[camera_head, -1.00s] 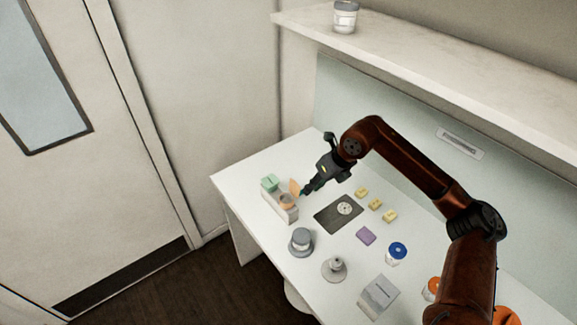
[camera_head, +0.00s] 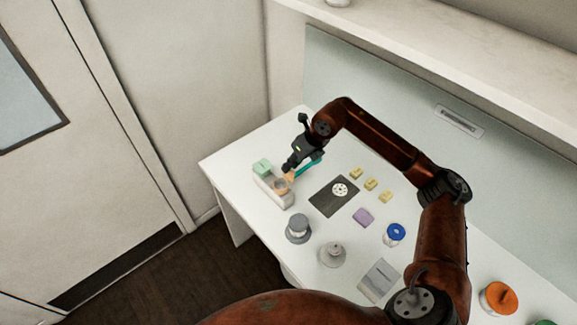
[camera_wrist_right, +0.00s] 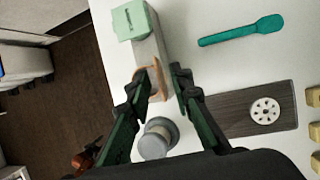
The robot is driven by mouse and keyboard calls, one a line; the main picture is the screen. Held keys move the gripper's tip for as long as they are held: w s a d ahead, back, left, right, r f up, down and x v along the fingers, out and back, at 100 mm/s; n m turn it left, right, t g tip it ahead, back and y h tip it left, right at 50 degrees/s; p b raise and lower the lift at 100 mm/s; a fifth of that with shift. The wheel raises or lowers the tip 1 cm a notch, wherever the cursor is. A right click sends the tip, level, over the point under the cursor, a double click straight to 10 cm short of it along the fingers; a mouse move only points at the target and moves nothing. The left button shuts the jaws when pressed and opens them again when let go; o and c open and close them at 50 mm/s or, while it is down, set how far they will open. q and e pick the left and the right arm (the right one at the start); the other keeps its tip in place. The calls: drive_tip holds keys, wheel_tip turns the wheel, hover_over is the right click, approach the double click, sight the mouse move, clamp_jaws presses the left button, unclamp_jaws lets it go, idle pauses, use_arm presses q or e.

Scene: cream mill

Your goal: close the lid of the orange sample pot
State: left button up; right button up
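The orange sample pot (camera_head: 281,188) sits in a pale block at the left of the table, partly hidden by my right gripper. Its orange lid (camera_head: 290,176) stands raised, not flat on the pot. In the right wrist view the lid (camera_wrist_right: 159,80) shows edge-on between the fingers of my right gripper (camera_wrist_right: 160,72). The fingers are apart, with a gap visible beside the lid. In the head view my right gripper (camera_head: 288,168) is right at the lid; contact cannot be told. My left gripper does not show.
A green-lidded pot (camera_head: 262,167) shares the block (camera_head: 283,200). A teal spatula (camera_wrist_right: 240,30) lies beside it. A grey-lidded jar (camera_head: 298,228), dark mat (camera_head: 334,197), yellow blocks (camera_head: 371,184) and blue-lidded jar (camera_head: 394,234) stand nearby.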

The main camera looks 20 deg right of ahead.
drive_tip(key=shift+x, duration=0.8)
drive_tip(key=shift+a, duration=0.1)
drive_tip(key=shift+c, duration=0.3)
clamp_jaws()
